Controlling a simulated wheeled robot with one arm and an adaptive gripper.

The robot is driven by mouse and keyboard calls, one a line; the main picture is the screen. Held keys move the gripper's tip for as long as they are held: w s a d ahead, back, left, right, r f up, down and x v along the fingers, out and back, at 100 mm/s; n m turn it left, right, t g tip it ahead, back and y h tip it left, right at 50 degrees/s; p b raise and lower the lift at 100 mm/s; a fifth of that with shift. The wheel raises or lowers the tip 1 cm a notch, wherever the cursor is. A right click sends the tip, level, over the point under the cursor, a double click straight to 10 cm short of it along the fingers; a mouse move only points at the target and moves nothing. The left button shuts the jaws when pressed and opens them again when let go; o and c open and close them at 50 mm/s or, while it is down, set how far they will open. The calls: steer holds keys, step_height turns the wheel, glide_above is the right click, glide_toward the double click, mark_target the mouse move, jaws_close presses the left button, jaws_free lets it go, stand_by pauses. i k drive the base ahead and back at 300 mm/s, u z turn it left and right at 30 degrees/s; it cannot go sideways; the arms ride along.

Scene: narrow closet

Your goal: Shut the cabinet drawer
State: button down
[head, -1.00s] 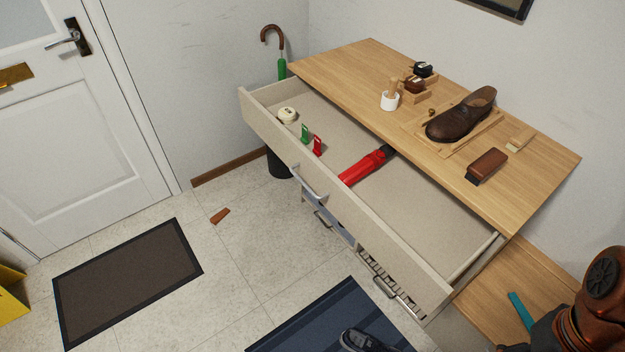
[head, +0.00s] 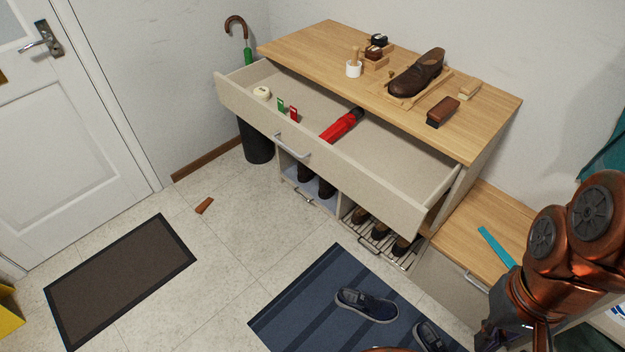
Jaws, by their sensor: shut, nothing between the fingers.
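The cabinet's wide top drawer (head: 390,188) is pulled well out below the wooden top (head: 310,50). Its front carries a metal bar handle (head: 292,147). Inside lie a red folded umbrella (head: 341,126), a small cream round item (head: 262,93), and a green (head: 281,105) and a red (head: 294,113) small item. My gripper (head: 490,335) is the dark part at the lower right, partly cut off by the frame edge. It is shut and empty, apart from the drawer, to the right of and nearer than its front.
A low wooden-topped bench (head: 490,222) adjoins the cabinet's right side. Shoes (head: 367,305) lie on the blue striped mat (head: 300,315) before the cabinet. A brown doormat (head: 120,280) and a small brown wedge (head: 204,205) lie on the otherwise clear tiles at left.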

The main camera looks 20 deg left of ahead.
mark_target(396, 177)
steer(key=u, duration=0.8)
steer(key=i, duration=0.5)
steer(key=u, duration=1.35)
